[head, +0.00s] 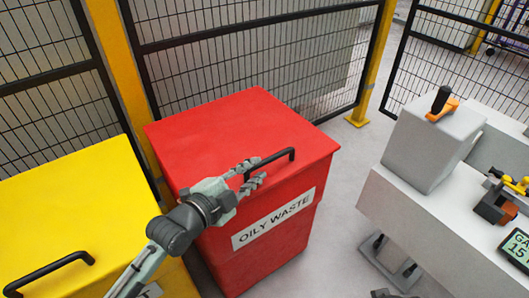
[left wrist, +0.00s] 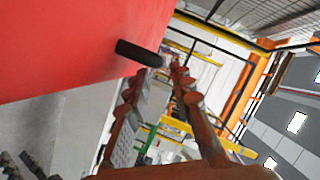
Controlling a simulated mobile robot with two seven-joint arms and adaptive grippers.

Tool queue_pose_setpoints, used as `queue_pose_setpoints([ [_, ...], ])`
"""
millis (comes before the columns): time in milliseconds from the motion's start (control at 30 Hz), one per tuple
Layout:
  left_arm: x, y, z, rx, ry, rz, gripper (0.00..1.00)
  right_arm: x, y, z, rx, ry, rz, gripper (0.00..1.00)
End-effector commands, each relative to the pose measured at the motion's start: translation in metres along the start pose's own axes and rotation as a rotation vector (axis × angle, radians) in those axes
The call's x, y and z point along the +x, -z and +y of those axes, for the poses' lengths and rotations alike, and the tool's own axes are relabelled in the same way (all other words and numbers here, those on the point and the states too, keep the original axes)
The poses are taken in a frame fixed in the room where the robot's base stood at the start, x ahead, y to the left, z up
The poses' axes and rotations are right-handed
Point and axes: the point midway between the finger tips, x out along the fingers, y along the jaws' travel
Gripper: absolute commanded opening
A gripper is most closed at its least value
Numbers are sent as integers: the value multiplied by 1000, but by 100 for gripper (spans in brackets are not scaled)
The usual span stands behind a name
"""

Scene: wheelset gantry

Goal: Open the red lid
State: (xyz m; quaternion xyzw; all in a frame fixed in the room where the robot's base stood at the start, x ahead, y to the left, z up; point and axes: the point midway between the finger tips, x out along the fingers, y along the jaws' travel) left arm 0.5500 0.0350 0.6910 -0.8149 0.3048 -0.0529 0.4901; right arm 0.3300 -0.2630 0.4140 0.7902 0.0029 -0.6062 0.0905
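The red lid (head: 235,125) lies flat and closed on the red bin (head: 262,262) marked "OILY WASTE". Its black bar handle (head: 280,158) stands along the front edge; its dark end also shows in the left wrist view (left wrist: 140,52). My left gripper (head: 256,173) is at the left part of the handle, with its fingers apart. In the left wrist view the two fingertips (left wrist: 160,72) are just short of the handle's end, with a gap between them. I cannot tell whether they touch the handle.
A yellow bin (head: 70,200) with a black handle (head: 50,272) stands close on the left. A black mesh fence with yellow posts (head: 375,60) runs behind. A grey-white bench (head: 430,225) with a block (head: 430,145) and tools is on the right. Clear floor lies between.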

Motion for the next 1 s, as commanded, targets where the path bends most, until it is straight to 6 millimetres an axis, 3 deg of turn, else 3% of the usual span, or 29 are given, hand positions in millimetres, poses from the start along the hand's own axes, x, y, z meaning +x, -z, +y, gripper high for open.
queue_pose_setpoints([
  [400,62,0,-1,-1,2,1,22,1,-5,6,-2,-10,-9,40],
  [800,72,0,0,0,0,0,22,0,-4,6,-3,-10,-6,40],
  [1000,72,0,0,0,0,0,0,0,-3,6,-3,-9,-5,40],
])
